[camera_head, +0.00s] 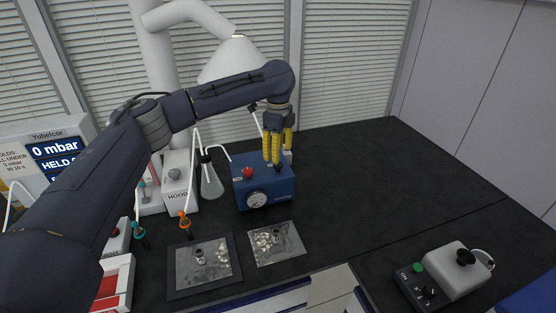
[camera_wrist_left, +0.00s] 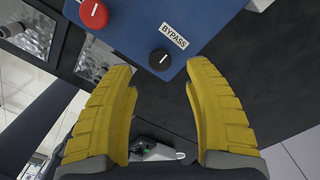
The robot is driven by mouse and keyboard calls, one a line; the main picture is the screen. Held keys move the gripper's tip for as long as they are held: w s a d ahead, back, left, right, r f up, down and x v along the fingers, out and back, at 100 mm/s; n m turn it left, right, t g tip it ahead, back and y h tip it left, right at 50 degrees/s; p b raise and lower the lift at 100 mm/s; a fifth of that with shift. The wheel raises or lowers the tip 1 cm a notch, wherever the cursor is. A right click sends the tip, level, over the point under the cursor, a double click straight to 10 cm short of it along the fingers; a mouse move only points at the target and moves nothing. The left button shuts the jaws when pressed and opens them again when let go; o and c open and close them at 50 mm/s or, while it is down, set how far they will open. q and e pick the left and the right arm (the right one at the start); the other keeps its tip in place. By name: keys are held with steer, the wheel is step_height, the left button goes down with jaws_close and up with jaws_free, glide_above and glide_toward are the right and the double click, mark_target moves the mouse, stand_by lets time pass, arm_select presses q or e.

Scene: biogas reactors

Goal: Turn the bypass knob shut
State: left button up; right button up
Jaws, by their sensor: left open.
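The blue pump box (camera_head: 265,187) stands on the dark bench, with a pressure gauge (camera_head: 257,199) on its front. The bypass knob (camera_wrist_left: 160,57) is black with a white line mark, beside the BYPASS label (camera_wrist_left: 174,35) on the blue top. My left gripper (camera_head: 275,161) points down over the box from above. Its yellow fingers are open, and in the left wrist view (camera_wrist_left: 158,75) the knob shows just beyond and between the tips. I cannot tell whether a finger touches it. In the head view the fingers crowd the knob. My right gripper is out of view.
A red knob (camera_wrist_left: 94,14) sits on the same box. A glass flask (camera_head: 211,180) stands left of it. A control box (camera_head: 457,268) is at front right. The bench right of the blue box is clear.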

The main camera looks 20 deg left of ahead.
arm_select(q)
steer(key=shift+r, duration=1.25)
